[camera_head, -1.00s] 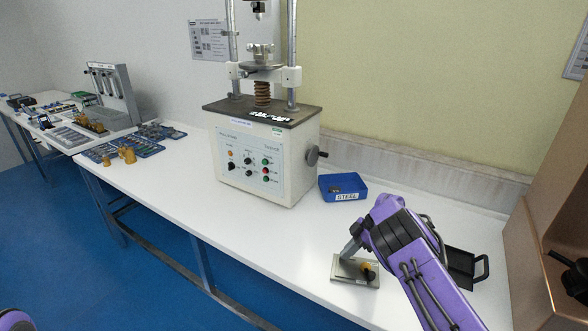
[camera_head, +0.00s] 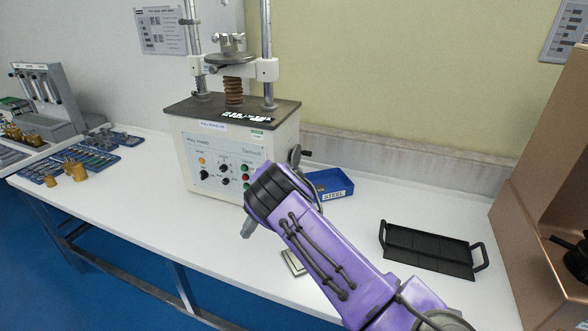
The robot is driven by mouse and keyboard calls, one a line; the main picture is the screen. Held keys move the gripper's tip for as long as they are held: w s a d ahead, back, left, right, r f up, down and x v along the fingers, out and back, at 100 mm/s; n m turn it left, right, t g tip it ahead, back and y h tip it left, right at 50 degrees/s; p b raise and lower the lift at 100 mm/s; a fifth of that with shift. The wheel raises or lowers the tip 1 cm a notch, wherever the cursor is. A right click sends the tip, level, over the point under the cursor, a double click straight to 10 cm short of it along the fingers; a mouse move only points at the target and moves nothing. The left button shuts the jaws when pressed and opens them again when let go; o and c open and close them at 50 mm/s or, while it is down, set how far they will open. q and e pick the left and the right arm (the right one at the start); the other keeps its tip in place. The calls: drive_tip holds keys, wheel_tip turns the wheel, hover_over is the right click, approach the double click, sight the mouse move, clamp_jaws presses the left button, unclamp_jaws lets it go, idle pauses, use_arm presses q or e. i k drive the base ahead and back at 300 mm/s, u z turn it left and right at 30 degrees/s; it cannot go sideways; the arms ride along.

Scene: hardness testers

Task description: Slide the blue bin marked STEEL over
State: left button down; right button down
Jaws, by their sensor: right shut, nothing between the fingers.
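The blue bin marked STEEL (camera_head: 340,187) stands on the white table, just right of the testing machine. Its white label faces the front, and its left part is hidden behind my right arm. My right gripper (camera_head: 247,229) is in front of the machine, left of the bin and apart from it. Its fingers are small and partly hidden by my wrist; they are shut and empty. My left gripper is out of view.
The testing machine (camera_head: 235,150) stands behind my right gripper. A black tray (camera_head: 432,250) lies at the right, near a copper-coloured cabinet (camera_head: 545,190). A small light plate (camera_head: 292,262) is partly under my arm. The table's front left is clear.

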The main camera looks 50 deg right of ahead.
sight(337, 183)
drive_tip(key=z, duration=0.25)
drive_tip(key=i, duration=0.35)
drive_tip(key=z, duration=0.8)
drive_tip(key=i, duration=0.85)
drive_tip(key=z, duration=0.2)
